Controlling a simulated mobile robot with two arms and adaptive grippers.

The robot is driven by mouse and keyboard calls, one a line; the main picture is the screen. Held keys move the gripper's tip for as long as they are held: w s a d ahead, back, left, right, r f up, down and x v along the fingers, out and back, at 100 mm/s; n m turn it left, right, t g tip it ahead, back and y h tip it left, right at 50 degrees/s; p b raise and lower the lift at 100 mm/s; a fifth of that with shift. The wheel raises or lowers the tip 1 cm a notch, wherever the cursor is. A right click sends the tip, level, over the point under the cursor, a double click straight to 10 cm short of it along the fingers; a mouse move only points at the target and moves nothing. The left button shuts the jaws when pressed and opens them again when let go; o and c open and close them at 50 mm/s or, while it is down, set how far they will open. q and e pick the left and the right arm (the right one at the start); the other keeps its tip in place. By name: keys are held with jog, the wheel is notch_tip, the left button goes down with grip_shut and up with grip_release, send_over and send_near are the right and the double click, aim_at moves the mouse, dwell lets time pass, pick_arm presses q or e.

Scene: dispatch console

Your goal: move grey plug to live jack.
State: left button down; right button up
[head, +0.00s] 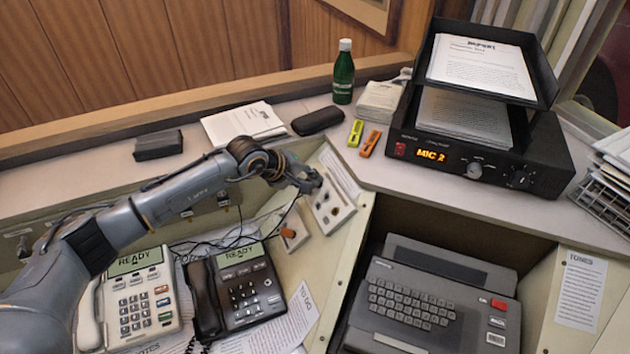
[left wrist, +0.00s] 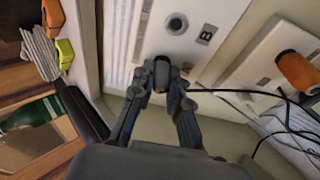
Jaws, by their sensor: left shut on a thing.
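My left gripper (head: 308,182) is at the pale jack panel (head: 333,207) on the console's sloping face. It also shows in the left wrist view (left wrist: 162,86), its fingers shut on the grey plug (left wrist: 161,72). The plug lies over the lower part of the panel (left wrist: 215,20); I cannot tell whether its tip is in a jack. A round dark jack (left wrist: 177,22) shows above the plug, with a "B" label to its right. The plug is hidden by the fingers in the head view. My right gripper is not in view.
An orange plug (left wrist: 297,70) stands on a neighbouring plate, with dark cables close by. Two phones (head: 240,287) stand below my left arm. A black unit (head: 480,150) with an amber "MIC 2" display and a green bottle (head: 343,75) stand on the ledge.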

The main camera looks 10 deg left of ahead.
pick_arm(q)
jog(key=shift+s+a+r, duration=0.3)
jog(key=shift+a+r, duration=0.1)
jog(key=shift+r, duration=0.1)
jog(key=shift+s+a+r+p, duration=0.2)
jog(key=shift+a+r+p, duration=0.1)
jog(key=shift+r+p, duration=0.05)
jog(key=shift+r, duration=0.1)
dwell(0.3)
jog(key=v, duration=0.3)
jog(key=shift+a+r+p, duration=0.3)
jog(key=shift+a+p, duration=0.1)
jog(key=shift+a, duration=0.1)
jog(key=shift+s+d+f+b, duration=0.1)
jog(key=shift+s+d+f, duration=0.25)
jog(key=shift+d+f, duration=0.35)
jog(key=shift+s+d+f+b, duration=0.15)
jog(key=shift+s+d+f, duration=0.25)
jog(key=shift+d, duration=0.65)
jog(key=shift+s+d+f+b, duration=0.1)
jog(key=shift+s+d+f, duration=0.15)
jog(key=shift+d+f, duration=0.45)
